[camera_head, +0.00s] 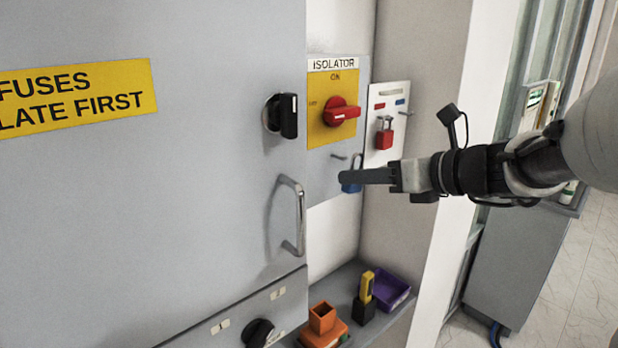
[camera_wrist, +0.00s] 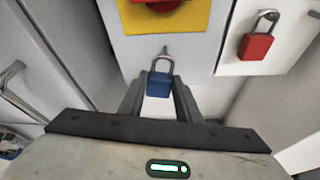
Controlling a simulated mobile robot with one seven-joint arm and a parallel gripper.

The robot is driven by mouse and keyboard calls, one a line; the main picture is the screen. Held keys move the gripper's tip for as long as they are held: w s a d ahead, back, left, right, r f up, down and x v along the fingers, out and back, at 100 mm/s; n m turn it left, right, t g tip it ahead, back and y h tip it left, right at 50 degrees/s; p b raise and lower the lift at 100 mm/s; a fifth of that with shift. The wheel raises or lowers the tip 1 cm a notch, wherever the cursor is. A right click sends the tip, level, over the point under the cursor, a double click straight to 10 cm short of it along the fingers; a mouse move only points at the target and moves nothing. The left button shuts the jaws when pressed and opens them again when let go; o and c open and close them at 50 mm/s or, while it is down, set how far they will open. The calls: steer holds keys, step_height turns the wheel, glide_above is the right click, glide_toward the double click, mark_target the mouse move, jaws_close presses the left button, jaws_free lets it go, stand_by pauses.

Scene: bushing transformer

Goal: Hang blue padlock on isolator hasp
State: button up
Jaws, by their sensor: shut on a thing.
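The blue padlock (camera_head: 352,188) is between the fingers of my gripper (camera_head: 344,177), which is shut on its body. In the wrist view the blue padlock (camera_wrist: 159,84) is upright with its shackle up, between the fingertips. The isolator hasp (camera_head: 338,157) is a small metal peg on the grey panel below the isolator's red handle (camera_head: 341,111). In the wrist view the hasp (camera_wrist: 164,50) shows right at the top of the shackle. I cannot tell whether the shackle is around the hasp or only in front of it. The fingers hide part of the padlock in the head view.
A red padlock (camera_head: 384,136) hangs on the white board (camera_head: 398,96) to the right, near another peg. A black knob (camera_head: 284,115) and door handle (camera_head: 297,215) stick out at left. Below, a shelf (camera_head: 376,322) holds an orange holder (camera_head: 322,318) and purple bin (camera_head: 388,291).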

steer(key=shift+b+x, duration=0.5)
steer(key=shift+x, duration=1.7)
steer(key=shift+w+r, duration=0.2)
steer(key=shift+d, duration=0.1)
steer(key=o, duration=1.2)
steer(key=shift+s, duration=0.1)
